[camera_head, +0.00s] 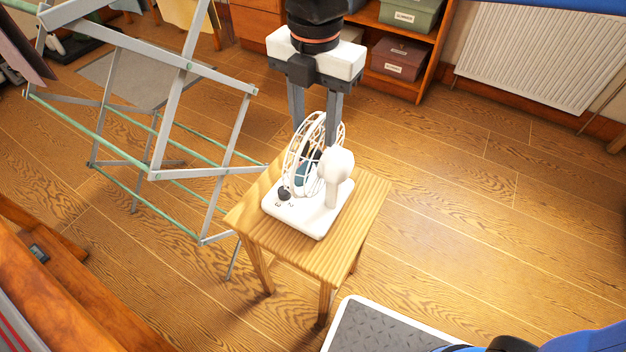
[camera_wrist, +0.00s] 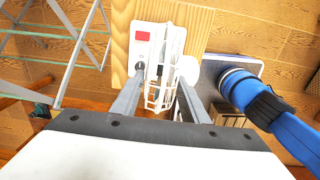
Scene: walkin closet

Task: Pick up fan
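The white fan (camera_head: 309,208) stands upright on a small wooden stool (camera_head: 257,229). It has a round wire cage, a motor housing and a square base with a dark knob. My gripper (camera_head: 315,135) hangs above the fan, pointing down, with its two fingers apart. In the wrist view, the fan's cage (camera_wrist: 165,75) shows between the two fingers of my gripper (camera_wrist: 158,92). The fingertips look close to the cage and the housing. I cannot tell whether they touch.
A metal drying rack (camera_head: 160,120) stands close to the left of the stool. A shelf with boxes (camera_head: 398,58) and a white radiator (camera_head: 540,55) are at the back. The wooden floor (camera_head: 450,200) to the right is clear.

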